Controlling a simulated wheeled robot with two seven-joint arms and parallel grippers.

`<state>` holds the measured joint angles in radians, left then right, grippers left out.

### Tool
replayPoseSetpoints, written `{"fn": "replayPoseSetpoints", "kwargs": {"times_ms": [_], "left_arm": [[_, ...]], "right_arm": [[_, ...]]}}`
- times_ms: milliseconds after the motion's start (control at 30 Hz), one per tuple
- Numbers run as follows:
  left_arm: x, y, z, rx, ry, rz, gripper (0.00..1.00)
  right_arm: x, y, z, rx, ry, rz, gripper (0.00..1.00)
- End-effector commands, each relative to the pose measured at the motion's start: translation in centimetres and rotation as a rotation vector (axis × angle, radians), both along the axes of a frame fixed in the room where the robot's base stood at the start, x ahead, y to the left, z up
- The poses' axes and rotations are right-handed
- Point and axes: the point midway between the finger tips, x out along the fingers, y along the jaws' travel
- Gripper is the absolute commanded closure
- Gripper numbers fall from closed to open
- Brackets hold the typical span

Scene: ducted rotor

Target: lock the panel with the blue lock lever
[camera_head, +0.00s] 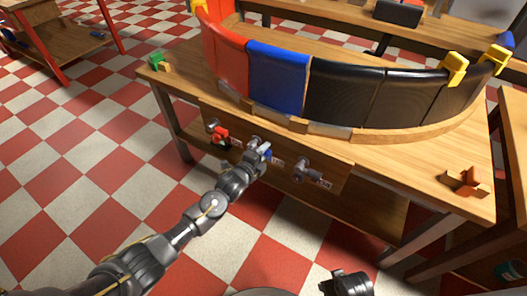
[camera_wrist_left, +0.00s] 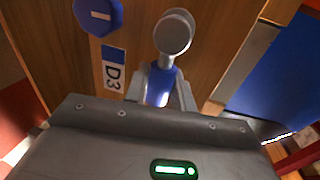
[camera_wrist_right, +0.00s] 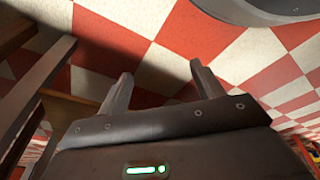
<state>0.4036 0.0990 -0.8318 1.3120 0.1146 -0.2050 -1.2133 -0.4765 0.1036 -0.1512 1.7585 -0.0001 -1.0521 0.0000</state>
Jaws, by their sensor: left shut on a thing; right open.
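The blue lock lever (camera_wrist_left: 157,88) is on the front board of the wooden table, with a grey round-ended pivot (camera_wrist_left: 175,32) beside it. My left gripper (camera_head: 264,152) is shut on the blue lever; in the left wrist view its fingers (camera_wrist_left: 160,92) are on both sides of it. In the head view the gripper mostly hides the lever. The blue panel (camera_head: 278,78) stands upright above, between a red and a black panel. My right gripper (camera_wrist_right: 161,85) is open and empty over the floor.
A red lever (camera_head: 219,133) is left of my left gripper and a dark lever (camera_head: 309,171) right of it. A blue hexagonal marker (camera_wrist_left: 98,16) and a D3 label (camera_wrist_left: 113,68) are on the board. Yellow clamps (camera_head: 453,68) hold the right panels. Floor in front is open.

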Motion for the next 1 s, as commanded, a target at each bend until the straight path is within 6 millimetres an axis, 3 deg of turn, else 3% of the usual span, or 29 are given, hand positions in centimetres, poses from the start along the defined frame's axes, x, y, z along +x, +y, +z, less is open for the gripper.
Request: {"fn": "replayPoseSetpoints", "kwargs": {"times_ms": [333, 367, 500, 900, 1000], "left_arm": [[0.0, 0.0, -0.1, 0.007, -0.001, -0.001, 1.00], [0.0, 0.0, -0.1, 0.007, -0.001, -0.001, 0.71], [0.0, 0.0, -0.1, 0.007, -0.001, -0.001, 0.54], [-0.9, 0.6, 0.2, 0.005, 0.000, -0.001, 0.54], [-2.4, 1.5, 0.5, 0.006, 0.000, -0.002, 0.54]], "right_arm": [[0.1, 0.0, 0.0, -0.001, -0.001, 0.000, 0.33], [0.1, 0.0, 0.0, -0.001, -0.001, 0.000, 0.33], [0.3, 0.0, 0.1, 0.000, -0.005, 0.000, 0.33], [0.8, 0.0, 0.4, 0.000, -0.015, 0.000, 0.33], [-0.4, -0.4, -1.1, -0.007, 0.009, 0.003, 0.33]]}}
